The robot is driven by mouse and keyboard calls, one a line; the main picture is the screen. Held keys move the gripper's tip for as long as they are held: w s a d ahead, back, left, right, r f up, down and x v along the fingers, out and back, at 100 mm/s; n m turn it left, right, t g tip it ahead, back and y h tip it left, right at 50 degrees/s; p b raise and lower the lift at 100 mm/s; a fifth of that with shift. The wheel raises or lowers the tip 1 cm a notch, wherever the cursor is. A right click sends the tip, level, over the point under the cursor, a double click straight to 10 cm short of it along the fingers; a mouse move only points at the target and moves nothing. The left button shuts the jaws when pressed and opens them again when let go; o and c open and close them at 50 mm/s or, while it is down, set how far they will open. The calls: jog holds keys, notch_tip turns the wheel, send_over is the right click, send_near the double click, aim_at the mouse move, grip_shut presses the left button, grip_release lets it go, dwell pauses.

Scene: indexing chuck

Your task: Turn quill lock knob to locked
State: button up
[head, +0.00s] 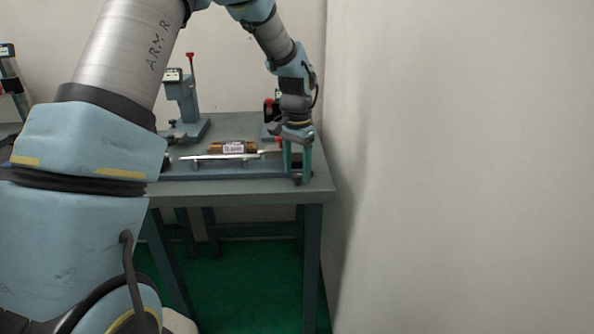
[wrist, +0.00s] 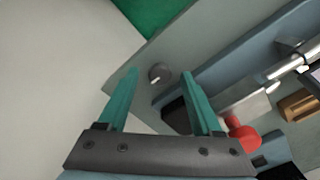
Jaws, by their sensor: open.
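A small round dark grey knob (wrist: 160,73) with a pale mark on its face shows in the wrist view. It appears to be the quill lock knob, though I see no label on it. My gripper (wrist: 161,79) is open, its two green fingers on either side of the knob in the picture. I cannot tell how far the fingertips stand from it, and no contact is visible. In the head view my gripper (head: 296,176) points down at the right end of the bench fixture (head: 217,172). The knob is hard to make out there.
A red ball handle (wrist: 241,132) is close to the right finger in the wrist view. A blue-grey stand (head: 187,102) with a red-tipped lever stands behind on the table (head: 255,198). The wall (head: 450,160) is close on the right.

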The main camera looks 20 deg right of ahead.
aim_at(296, 175)
notch_tip(296, 175, up, 10)
jog(key=b, duration=0.1)
jog(key=shift+r+b, duration=0.2)
jog(key=shift+b, duration=0.15)
